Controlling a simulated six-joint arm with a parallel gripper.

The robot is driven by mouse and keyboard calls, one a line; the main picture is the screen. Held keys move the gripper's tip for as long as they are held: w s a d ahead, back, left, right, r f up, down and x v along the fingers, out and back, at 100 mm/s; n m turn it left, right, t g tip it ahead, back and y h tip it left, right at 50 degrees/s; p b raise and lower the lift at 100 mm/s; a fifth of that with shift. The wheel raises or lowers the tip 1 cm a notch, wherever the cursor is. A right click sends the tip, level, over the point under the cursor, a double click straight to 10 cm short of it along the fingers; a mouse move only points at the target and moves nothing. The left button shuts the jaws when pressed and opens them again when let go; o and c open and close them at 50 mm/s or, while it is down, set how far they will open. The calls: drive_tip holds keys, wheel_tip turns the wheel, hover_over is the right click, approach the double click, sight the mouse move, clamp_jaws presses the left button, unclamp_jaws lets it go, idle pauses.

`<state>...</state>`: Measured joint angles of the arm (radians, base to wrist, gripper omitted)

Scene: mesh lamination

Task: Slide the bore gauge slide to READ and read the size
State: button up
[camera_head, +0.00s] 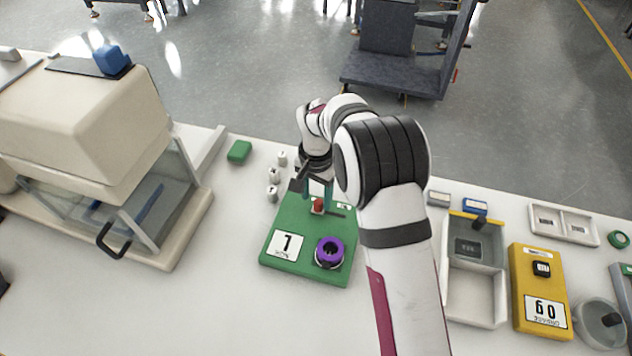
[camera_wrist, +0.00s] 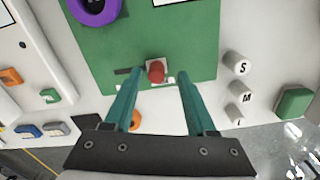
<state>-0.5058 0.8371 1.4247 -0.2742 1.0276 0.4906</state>
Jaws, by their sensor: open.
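The bore gauge is a green board (camera_head: 279,263) on the bench, in the middle of the head view. It carries a white card (camera_head: 286,246) with a large character, and a purple ring (camera_head: 330,251). A red knob (camera_head: 318,206) stands at its far edge on a small pale base. In the wrist view the red knob (camera_wrist: 156,71) sits beside a dark slot on the green board (camera_wrist: 200,50). The purple ring (camera_wrist: 95,10) is at the top edge. My gripper (camera_head: 318,190) is open, its two teal fingers (camera_wrist: 157,108) on either side of the knob, with gaps to it.
Small white cylinders marked S, M and L (camera_wrist: 241,93) stand beside the board, near a green block (camera_head: 239,151). A cream machine with a glass front (camera_head: 85,130) is at left. A grey tray (camera_head: 472,300) and yellow device (camera_head: 540,285) are at right. Bench in front is clear.

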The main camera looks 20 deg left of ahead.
sight(317, 201)
wheel_tip(317, 201, up, 15)
drive_tip(key=shift+r, duration=0.1)
idle(0.3)
drive_tip(key=s+d+r+m, duration=0.1)
drive_tip(key=s+d+r, duration=0.5)
drive_tip(key=s+d, duration=0.45)
drive_tip(key=s+d+f+y, duration=0.1)
drive_tip(key=s+d, duration=0.3)
drive_tip(key=s, duration=0.5)
drive_tip(key=s+d+f+m, duration=0.1)
drive_tip(key=s+d+f, duration=0.3)
drive_tip(key=s, duration=0.5)
drive_tip(key=shift+s+d+m+y, duration=0.3)
drive_tip(key=shift+d+y, duration=0.1)
drive_tip(key=shift+d, duration=0.25)
